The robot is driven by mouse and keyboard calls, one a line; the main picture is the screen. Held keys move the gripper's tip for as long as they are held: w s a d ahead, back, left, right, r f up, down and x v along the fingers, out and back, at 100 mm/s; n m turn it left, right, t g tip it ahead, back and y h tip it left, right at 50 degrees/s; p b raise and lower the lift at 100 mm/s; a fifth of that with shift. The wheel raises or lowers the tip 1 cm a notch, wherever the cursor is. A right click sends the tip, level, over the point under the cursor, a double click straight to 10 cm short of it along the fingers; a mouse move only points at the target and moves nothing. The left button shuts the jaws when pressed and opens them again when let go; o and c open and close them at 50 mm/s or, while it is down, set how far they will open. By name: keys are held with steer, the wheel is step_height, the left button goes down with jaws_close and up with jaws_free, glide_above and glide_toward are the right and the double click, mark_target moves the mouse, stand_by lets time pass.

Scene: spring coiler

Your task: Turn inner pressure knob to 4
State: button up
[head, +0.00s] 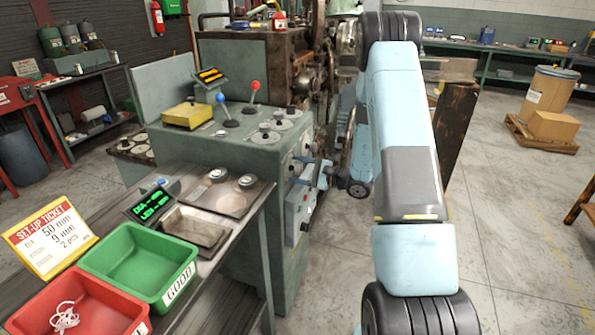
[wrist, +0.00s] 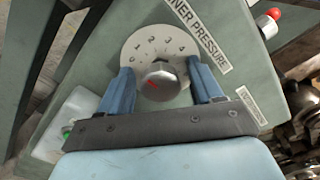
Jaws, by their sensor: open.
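The inner pressure knob (wrist: 159,82) is a grey metal knob with a short red mark on its face, in the wrist view. It sits on a round cream dial (wrist: 150,45) with digits along its upper arc, the 4 at upper right. The mark's exact reading cannot be told. A label reading "NER PRESSURE" (wrist: 197,32) runs beside the dial. My gripper (wrist: 160,68) is open, its blue fingers on the left and right of the knob, with gaps showing. In the head view my gripper (head: 318,168) is at the green machine's right side.
The green machine cabinet (head: 255,150) carries levers and dials on top. A red-capped part (wrist: 268,19) and a pale box with a green button (wrist: 66,131) flank the panel. A bench with a green bin (head: 140,262) and red bin (head: 75,300) stands at left.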

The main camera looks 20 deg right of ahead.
steer(key=c, duration=1)
steer(key=shift+a, duration=0.15)
steer(key=shift+c, duration=0.3)
